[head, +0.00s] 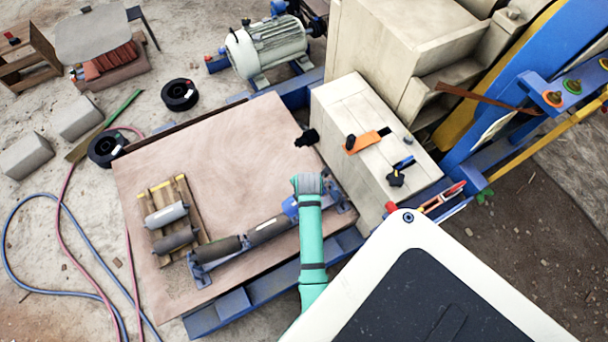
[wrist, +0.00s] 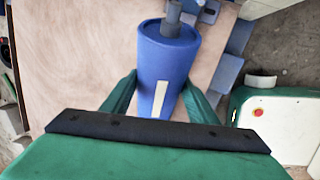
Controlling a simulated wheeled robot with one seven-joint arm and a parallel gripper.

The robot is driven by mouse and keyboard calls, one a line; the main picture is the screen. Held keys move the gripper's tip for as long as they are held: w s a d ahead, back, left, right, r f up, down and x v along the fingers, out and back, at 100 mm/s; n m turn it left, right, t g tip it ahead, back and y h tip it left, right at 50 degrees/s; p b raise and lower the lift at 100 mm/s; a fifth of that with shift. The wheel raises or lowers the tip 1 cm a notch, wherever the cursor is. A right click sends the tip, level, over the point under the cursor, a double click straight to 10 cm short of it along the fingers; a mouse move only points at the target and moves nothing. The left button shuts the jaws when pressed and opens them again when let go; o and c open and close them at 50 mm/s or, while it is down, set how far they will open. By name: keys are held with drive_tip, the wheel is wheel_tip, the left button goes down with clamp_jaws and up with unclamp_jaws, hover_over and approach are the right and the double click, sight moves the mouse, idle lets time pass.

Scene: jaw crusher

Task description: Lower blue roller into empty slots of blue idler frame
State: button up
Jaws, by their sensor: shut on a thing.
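A blue roller (wrist: 170,55) with a grey shaft end and a pale strip along its side sits between the two green fingers of my gripper (wrist: 158,90), which is shut on it. In the head view a small part of the blue roller (head: 290,206) shows left of my arm; my gripper (head: 306,190) hides the rest. The blue idler frame (head: 203,271) lies along the front of the board, with dark rollers (head: 228,247) in its left and middle parts. The blue roller is over or at its right part; I cannot tell whether it touches the slots.
A wooden pallet (head: 187,187) with two grey rollers stands left on the brown board (head: 225,140). A pale block (head: 365,120) with an orange tool and black knobs stands right of the board. Hoses and cable reels lie on the ground at left.

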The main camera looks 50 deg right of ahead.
drive_tip(key=shift+d, duration=0.15)
drive_tip(key=shift+s+d+f, duration=0.15)
drive_tip(key=shift+d+f, duration=0.25)
drive_tip(key=shift+f, duration=0.4)
drive_tip(key=shift+s+d+f, duration=0.1)
drive_tip(key=shift+d+f, duration=0.35)
drive_tip(key=shift+f, duration=0.4)
drive_tip(key=shift+s+d+f, duration=0.15)
drive_tip(key=shift+d+f, duration=0.25)
drive_tip(key=shift+f, duration=0.4)
drive_tip(key=shift+s+d+f, duration=0.1)
drive_tip(key=shift+d+f, duration=0.2)
drive_tip(key=shift+f, duration=0.3)
drive_tip(key=shift+s+d+f, duration=0.1)
drive_tip(key=shift+d+f, duration=0.25)
drive_tip(key=shift+f, duration=0.25)
drive_tip(key=shift+s+d+f, duration=0.1)
drive_tip(key=shift+d+f, duration=0.2)
drive_tip(key=shift+f, duration=0.3)
idle(0.8)
drive_tip(key=o, duration=1.8)
drive_tip(key=shift+o, duration=0.3)
drive_tip(key=shift+s+a+f, duration=0.1)
drive_tip(key=v, duration=1.1)
